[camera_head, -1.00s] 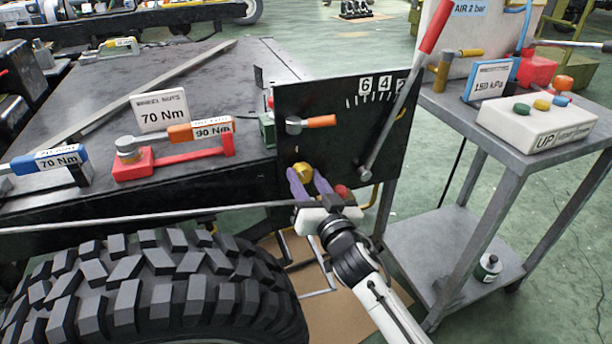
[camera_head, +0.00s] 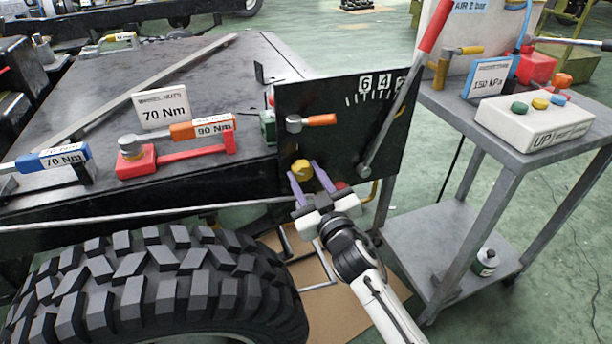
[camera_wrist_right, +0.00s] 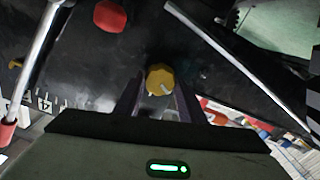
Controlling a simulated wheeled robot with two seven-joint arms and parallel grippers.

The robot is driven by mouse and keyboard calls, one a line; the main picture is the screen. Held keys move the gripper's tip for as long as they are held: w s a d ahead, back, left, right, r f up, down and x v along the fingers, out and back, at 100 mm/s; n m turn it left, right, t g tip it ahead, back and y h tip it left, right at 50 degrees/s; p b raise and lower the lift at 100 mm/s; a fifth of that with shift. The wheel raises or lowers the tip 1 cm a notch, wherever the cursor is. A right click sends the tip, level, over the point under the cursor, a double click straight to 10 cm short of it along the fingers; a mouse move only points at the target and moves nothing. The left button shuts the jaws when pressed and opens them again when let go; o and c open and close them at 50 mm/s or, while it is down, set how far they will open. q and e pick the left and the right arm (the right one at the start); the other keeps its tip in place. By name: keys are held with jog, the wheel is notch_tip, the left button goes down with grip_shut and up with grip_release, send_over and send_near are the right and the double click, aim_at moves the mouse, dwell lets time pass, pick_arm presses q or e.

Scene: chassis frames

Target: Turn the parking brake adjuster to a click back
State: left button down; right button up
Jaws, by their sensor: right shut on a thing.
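The parking brake adjuster appears to be the yellow knob (camera_head: 301,170) low on the black upright panel (camera_head: 340,140). The knob also shows in the right wrist view (camera_wrist_right: 160,80), with pale marks near its lower edge. My right gripper (camera_head: 304,172) is at the knob from below, with one purple finger on each side of it. In the right wrist view the fingers (camera_wrist_right: 157,95) flank the knob, and it is shut on it. My left gripper is not in view.
A long red-handled lever (camera_head: 405,85) and an orange-handled lever (camera_head: 318,120) are on the same panel. A red knob lies close to my right gripper. A big tire (camera_head: 150,285) is below left. A grey cart (camera_head: 450,250) stands to the right.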

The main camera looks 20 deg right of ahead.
jog(key=shift+f, duration=0.15)
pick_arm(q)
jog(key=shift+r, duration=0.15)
pick_arm(e)
jog(key=o, duration=1)
jog(key=shift+o, duration=0.2)
pick_arm(q)
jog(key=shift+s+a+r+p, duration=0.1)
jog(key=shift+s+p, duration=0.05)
jog(key=shift+p, duration=0.6)
pick_arm(e)
jog(key=s, duration=1)
jog(key=shift+s+d, duration=0.15)
jog(key=shift+s, duration=0.05)
